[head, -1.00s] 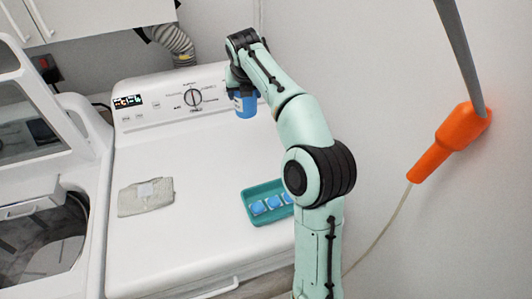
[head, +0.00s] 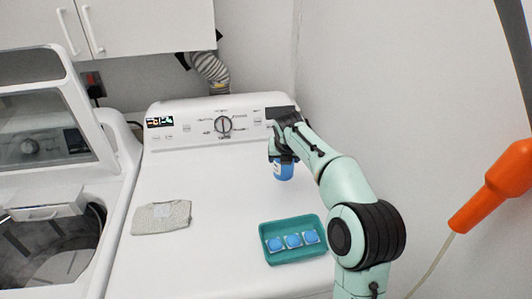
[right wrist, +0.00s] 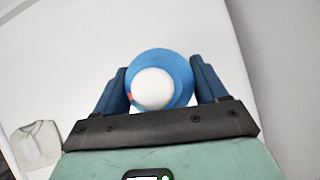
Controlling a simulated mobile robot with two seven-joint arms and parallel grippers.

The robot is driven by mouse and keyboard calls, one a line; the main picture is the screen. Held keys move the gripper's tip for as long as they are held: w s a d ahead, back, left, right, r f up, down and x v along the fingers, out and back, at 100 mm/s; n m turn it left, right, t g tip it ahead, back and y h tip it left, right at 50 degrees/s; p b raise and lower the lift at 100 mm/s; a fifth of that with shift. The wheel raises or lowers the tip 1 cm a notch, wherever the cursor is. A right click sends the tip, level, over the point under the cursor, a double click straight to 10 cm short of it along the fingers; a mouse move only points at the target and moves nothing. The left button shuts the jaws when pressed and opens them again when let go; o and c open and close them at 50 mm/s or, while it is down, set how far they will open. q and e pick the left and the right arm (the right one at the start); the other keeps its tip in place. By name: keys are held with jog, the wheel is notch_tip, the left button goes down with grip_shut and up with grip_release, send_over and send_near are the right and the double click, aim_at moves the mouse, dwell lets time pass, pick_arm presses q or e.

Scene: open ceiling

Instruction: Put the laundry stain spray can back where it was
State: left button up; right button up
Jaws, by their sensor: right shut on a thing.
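The laundry stain spray can (head: 284,172) is blue, with a round white top that shows in the right wrist view (right wrist: 153,89). My right gripper (head: 283,158) is shut on it, with one dark finger on each side of the can in the right wrist view (right wrist: 155,85). The can is upright at the back right of the white dryer's top (head: 215,185), in front of the control panel. I cannot tell whether its base touches the surface. My left gripper is not in view.
A teal tray (head: 293,258) with several blue-and-white items sits at the front right of the dryer top. A folded grey cloth (head: 161,217) lies at left. The washer (head: 62,230) stands open further left. A wall is close on the right. The middle is clear.

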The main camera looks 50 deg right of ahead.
aim_at(283, 173)
jog(key=shift+f+b, duration=0.55)
jog(key=shift+f, duration=2.6)
jog(key=shift+f, duration=0.1)
jog(key=o, duration=1.5)
jog(key=shift+f, duration=0.15)
jog(key=v, duration=1.2)
jog(key=shift+r+p, duration=0.3)
